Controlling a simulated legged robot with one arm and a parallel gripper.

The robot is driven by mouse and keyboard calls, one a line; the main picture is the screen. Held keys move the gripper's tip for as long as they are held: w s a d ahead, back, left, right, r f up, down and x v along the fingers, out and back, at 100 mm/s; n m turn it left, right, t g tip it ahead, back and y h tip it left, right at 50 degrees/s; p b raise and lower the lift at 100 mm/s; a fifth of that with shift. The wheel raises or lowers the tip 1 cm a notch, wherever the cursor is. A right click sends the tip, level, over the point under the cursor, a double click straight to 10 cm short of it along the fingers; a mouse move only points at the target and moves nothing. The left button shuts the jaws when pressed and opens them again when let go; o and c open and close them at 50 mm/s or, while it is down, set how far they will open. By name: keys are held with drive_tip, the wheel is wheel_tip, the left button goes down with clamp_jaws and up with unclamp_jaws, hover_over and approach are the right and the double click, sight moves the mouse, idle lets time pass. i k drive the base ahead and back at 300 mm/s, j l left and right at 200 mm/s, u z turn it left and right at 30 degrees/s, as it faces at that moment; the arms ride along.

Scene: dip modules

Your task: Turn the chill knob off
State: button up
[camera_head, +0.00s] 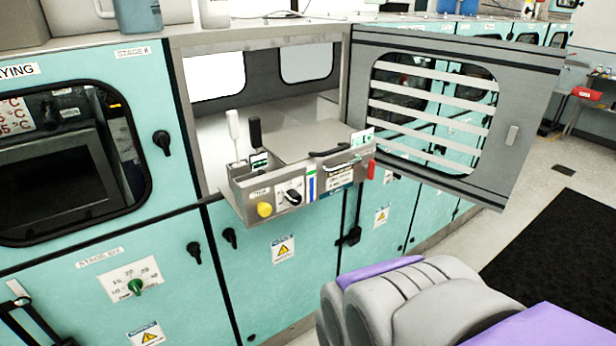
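A metal module (236,196) juts out of an open bay in the teal cabinets. Its front panel carries a black knob (291,197) on a white dial and a yellow knob (264,209) to its left. A green knob (135,287) sits on a white numbered dial on the lower left cabinet. No chill label is legible, so I cannot tell which knob is the chill knob or read its setting. A grey and purple part of my own body fills the lower right. My gripper's fingers are not visible, and nothing of mine touches a knob.
A grey door (532,92) with a slatted window stands open on the right of the bay. Two upright handles, one white (233,128) and one black (255,132), rise from the module. Black latches dot the cabinet fronts. Floor (575,160) shows at the right, with a black mat (560,250).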

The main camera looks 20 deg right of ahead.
sight(291, 196)
drive_tip(key=j+z, duration=0.25)
drive_tip(key=k+j+z, duration=0.2)
drive_tip(key=j, duration=0.15)
drive_tip(key=j+z, duration=0.25)
drive_tip(key=k+j, duration=0.05)
